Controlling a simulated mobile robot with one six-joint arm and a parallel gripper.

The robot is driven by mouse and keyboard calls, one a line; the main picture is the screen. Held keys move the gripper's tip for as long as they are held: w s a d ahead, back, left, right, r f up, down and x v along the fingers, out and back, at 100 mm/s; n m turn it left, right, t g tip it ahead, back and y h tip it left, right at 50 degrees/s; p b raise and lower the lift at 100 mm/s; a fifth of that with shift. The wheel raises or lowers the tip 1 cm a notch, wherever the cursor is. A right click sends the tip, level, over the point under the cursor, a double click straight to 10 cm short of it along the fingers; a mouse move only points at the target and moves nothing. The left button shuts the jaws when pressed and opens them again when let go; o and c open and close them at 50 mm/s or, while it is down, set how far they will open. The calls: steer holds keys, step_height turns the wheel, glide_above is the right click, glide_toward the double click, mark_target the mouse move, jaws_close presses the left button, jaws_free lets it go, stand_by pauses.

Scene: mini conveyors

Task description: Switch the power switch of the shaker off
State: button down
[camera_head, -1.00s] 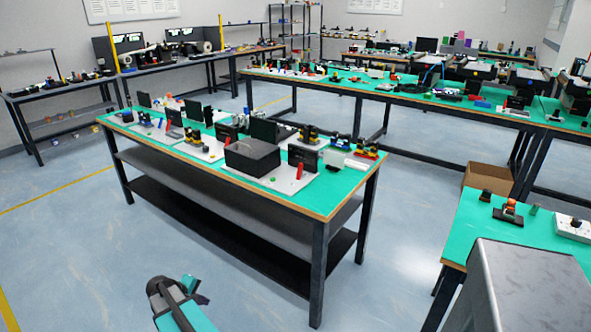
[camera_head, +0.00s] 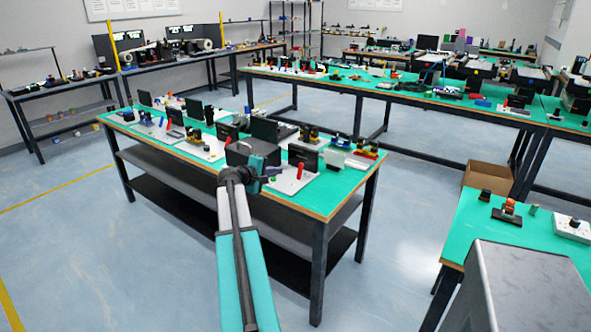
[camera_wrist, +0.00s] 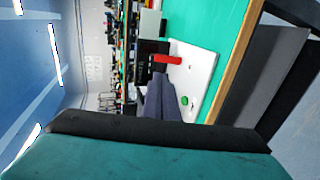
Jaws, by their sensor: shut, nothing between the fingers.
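I cannot tell for sure which device is the shaker, and no power switch can be made out. A dark box-shaped device (camera_head: 238,152) stands on the near table, partly hidden by my arm. Beside it is a white base plate (camera_head: 291,184) with a red upright part (camera_head: 300,170). In the wrist view the red part (camera_wrist: 167,59) and a round green button (camera_wrist: 184,101) show on the white plate (camera_wrist: 204,70). My gripper (camera_head: 278,171) is shut and empty, above the table's front edge by the box and plate. Its fingers (camera_wrist: 158,100) point toward the plate; contact cannot be told.
The near green table (camera_head: 340,186) is crowded with small devices, among them black and yellow parts (camera_head: 310,135) behind the plate. Another table (camera_head: 470,230) stands at the right. Open floor (camera_head: 120,270) lies to the left.

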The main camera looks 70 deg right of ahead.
mark_target(300, 167)
steer(key=shift+d, duration=0.1)
stand_by(0.3)
steer(key=shift+p+x, duration=1.7)
steer(key=shift+x, duration=5.2)
steer(key=shift+w+f, duration=0.1)
